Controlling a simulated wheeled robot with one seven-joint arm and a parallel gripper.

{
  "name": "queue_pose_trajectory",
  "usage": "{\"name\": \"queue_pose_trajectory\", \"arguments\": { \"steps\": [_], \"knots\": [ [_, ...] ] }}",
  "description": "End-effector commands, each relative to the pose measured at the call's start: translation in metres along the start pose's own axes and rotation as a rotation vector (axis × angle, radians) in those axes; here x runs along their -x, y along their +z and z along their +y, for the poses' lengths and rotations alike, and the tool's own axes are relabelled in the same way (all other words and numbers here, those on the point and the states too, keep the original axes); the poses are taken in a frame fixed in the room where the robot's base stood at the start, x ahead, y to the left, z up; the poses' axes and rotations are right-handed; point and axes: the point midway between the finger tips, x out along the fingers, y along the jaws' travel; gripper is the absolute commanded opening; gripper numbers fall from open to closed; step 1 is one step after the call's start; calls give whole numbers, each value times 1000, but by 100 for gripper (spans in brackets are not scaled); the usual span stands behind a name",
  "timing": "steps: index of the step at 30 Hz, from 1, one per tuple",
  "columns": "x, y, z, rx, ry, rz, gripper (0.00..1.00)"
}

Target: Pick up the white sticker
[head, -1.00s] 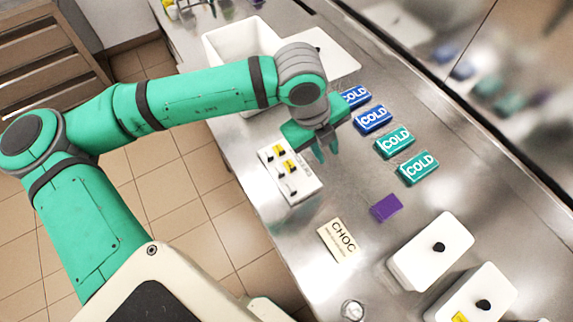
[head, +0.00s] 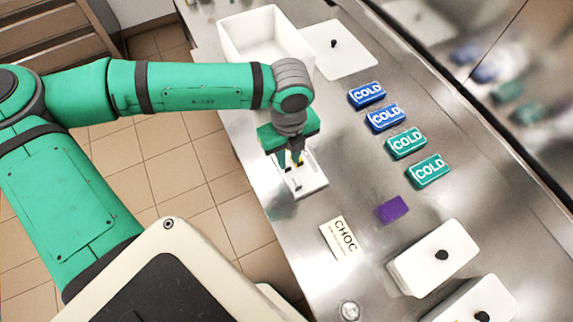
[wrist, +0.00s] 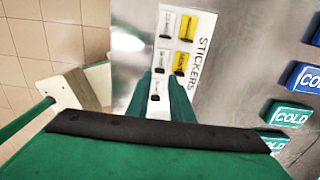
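A white sticker board (head: 318,183) lies on the steel counter under my gripper (head: 290,164). The wrist view shows white stickers with dark marks, including an upper one (wrist: 167,23), a middle one (wrist: 163,58) and a lower one (wrist: 156,86). Two yellow stickers (wrist: 187,27) (wrist: 181,64) sit to their right. My gripper (wrist: 162,88) points down with its green fingers on either side of the lowest white sticker and a gap between them. The fingers look open. I cannot tell whether they touch it. In the head view the gripper hides most of the board.
Blue (head: 385,117) and green (head: 405,143) COLD packs lie right of the board. A CHOC card (head: 339,238) and a purple block (head: 392,209) lie nearer the front. A white bin (head: 232,48) stands at the back, beside a white lid (head: 338,58).

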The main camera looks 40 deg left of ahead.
Motion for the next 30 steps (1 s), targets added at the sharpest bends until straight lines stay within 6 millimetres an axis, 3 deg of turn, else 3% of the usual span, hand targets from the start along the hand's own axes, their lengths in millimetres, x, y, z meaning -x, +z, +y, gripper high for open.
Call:
{"name": "queue_pose_trajectory", "arguments": {
  "steps": [9,17,21,30],
  "knots": [
    [-40,1,-2,-9,1,0,20],
    [-43,1,-2,-8,0,0,20],
    [-43,1,-2,-8,0,0,2],
    [-43,2,0,-4,0,0,2]
  ]
}}
